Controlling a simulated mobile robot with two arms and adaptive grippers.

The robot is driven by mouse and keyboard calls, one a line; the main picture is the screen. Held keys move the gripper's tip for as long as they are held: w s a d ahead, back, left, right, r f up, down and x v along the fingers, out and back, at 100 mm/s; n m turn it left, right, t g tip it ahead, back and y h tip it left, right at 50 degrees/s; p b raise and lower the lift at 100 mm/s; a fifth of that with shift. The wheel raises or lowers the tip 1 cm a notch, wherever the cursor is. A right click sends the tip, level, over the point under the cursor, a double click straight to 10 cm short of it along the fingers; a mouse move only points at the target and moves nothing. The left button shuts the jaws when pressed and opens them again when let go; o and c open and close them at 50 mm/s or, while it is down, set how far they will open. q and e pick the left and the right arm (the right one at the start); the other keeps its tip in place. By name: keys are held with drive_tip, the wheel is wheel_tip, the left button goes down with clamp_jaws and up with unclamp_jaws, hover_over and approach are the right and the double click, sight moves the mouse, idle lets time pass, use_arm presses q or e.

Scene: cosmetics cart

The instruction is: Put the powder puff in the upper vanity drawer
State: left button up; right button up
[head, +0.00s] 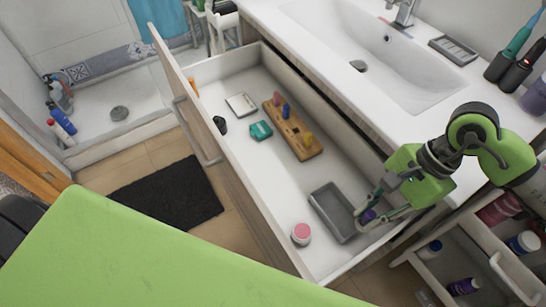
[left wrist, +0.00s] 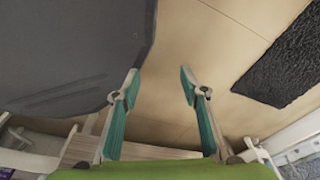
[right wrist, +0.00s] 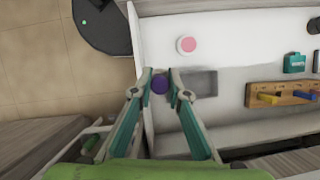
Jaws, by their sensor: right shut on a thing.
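The upper vanity drawer (head: 250,200) is pulled open. My right gripper (head: 365,210) reaches into its near right end, beside a grey tray (head: 346,231). It is shut on a small round purple thing (right wrist: 160,85), which looks like the powder puff; it also shows in the head view (head: 368,216). The fingers partly hide it, and I cannot tell whether it touches the drawer bottom. In the left wrist view my left gripper (left wrist: 160,80) is open and empty above the tiled floor. The left gripper is outside the head view.
The drawer also holds a pink-topped jar (head: 301,233), a wooden block with coloured pieces (head: 293,133), a teal box (head: 261,130) and a white case (head: 241,104). A cart with bottles (head: 480,255) stands at the lower right. The sink counter (head: 290,35) borders the drawer.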

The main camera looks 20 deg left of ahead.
drive_tip(key=s+a+f+m+t+y+b, duration=0.1)
drive_tip(key=s+a+f+m+t+b, duration=0.1)
drive_tip(key=a+f+m+b, duration=0.4)
drive_tip(key=m+t+b, duration=0.2)
drive_tip(key=m+b, duration=0.2)
drive_tip(key=m, duration=0.1)
approach(274, 201)
drive_tip(key=shift+w+a+f, duration=0.1)
drive_tip(key=shift+a+f, duration=0.05)
drive_tip(key=shift+a, duration=0.3)
drive_tip(key=shift+w+a+f, duration=0.1)
drive_tip(key=shift+a+f, duration=0.05)
drive_tip(key=shift+a, duration=0.25)
wheel_tip(274, 201, down, 3)
drive_tip(key=shift+r+m, duration=0.25)
drive_tip(key=shift+m, duration=0.05)
drive_tip(key=shift+f, duration=0.25)
use_arm(q)
drive_tip(key=w+d+f, duration=0.1)
drive_tip(key=w, duration=0.6)
drive_tip(key=shift+w+d+f+t, duration=0.2)
drive_tip(key=shift+w+f+t, duration=0.1)
drive_tip(key=shift+w+f, duration=0.05)
